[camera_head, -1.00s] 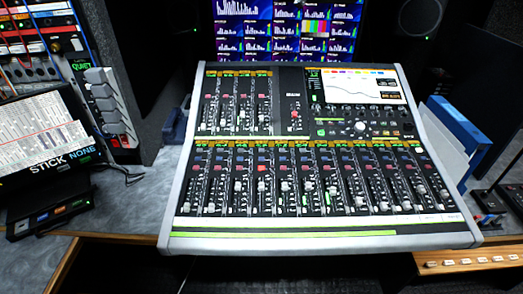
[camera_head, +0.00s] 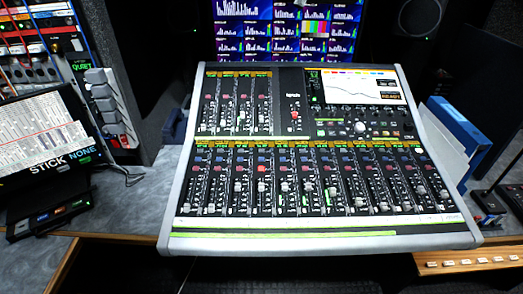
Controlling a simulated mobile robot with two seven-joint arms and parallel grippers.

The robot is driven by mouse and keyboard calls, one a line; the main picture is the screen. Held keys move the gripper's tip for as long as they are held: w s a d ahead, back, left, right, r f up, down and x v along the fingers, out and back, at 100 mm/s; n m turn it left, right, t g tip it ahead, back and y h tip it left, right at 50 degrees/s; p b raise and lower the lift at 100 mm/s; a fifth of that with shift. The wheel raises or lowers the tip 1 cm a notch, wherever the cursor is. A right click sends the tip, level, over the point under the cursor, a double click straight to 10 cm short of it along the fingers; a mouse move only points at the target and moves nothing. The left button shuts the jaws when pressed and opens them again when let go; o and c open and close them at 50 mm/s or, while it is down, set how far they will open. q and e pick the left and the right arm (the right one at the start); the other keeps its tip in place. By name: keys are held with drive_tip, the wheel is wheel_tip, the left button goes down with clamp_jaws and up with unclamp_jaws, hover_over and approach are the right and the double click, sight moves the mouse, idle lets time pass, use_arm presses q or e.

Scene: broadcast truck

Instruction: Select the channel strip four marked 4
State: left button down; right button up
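The mixing console (camera_head: 320,243) stands in the middle of the head view, with a silver-grey frame and a black face. Its lower bank holds several channel strips (camera_head: 285,180) side by side, each with a fader, small buttons and a lit label at the top. The fourth strip from the left in that bank (camera_head: 262,185) has a bright red lit button. The number markings are too small to read, so I cannot tell which strip is marked 4. Neither of my grippers is in view.
The console has an upper left fader bank (camera_head: 237,102) and a screen (camera_head: 358,88). A monitor (camera_head: 285,28) stands behind. A display reading "STICK NONE" (camera_head: 45,135) is at left. Blue and white binders (camera_head: 455,135) stand at right. The space above the console is clear.

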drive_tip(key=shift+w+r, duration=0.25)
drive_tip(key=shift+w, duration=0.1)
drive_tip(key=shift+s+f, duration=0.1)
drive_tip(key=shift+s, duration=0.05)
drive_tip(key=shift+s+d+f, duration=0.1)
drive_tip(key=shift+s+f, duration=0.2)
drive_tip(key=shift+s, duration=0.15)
